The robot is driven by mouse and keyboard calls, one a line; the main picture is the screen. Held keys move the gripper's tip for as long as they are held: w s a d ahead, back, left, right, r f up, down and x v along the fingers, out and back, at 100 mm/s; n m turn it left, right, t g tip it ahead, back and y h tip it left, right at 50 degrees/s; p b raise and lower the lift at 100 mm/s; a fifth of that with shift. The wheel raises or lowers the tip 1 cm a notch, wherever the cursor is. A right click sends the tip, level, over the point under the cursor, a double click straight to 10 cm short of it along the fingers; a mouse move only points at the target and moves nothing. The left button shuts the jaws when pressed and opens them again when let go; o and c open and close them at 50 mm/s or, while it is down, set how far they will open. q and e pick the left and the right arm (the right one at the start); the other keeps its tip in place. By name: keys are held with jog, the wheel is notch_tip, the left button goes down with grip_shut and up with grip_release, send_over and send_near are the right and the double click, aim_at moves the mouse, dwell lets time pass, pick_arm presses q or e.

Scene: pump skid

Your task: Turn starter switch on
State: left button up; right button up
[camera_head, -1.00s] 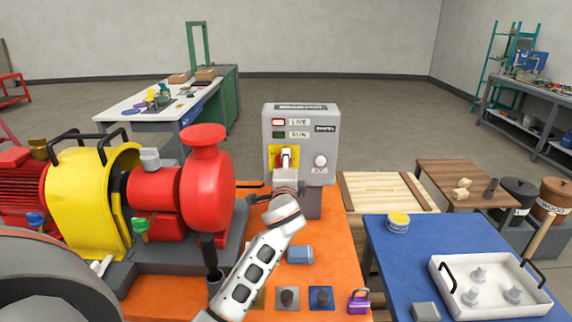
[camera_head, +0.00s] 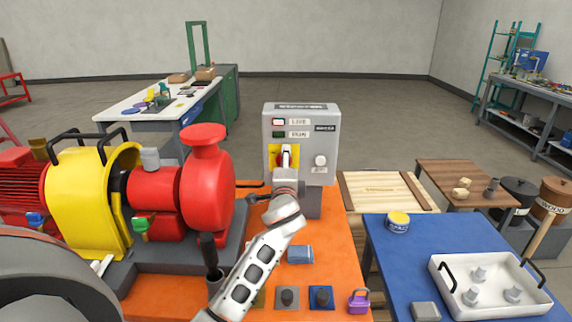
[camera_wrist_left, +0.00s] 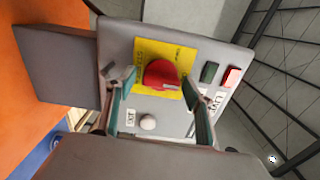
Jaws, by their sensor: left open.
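The grey starter box (camera_head: 325,135) stands at the back of the orange skid. Its yellow switch plate (camera_head: 272,160) is partly hidden behind my left gripper (camera_head: 287,165) in the head view. In the left wrist view, the red rotary switch (camera_wrist_left: 160,74) sits on the yellow plate (camera_wrist_left: 147,52). My left gripper (camera_wrist_left: 158,88) is open there, one finger on each side of the red switch. I cannot tell whether a finger touches it. My right gripper is in neither view.
The box also carries a red-framed LIVE lamp (camera_head: 279,122), a dark green RUN lamp (camera_head: 279,135) and a round pale knob (camera_head: 320,161). The red pump (camera_head: 206,190) stands close to the left of my arm. A blue-grey block (camera_head: 300,254) and purple padlock (camera_head: 358,301) lie on the skid.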

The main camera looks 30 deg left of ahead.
pick_arm(q)
jog(key=v, duration=1.2)
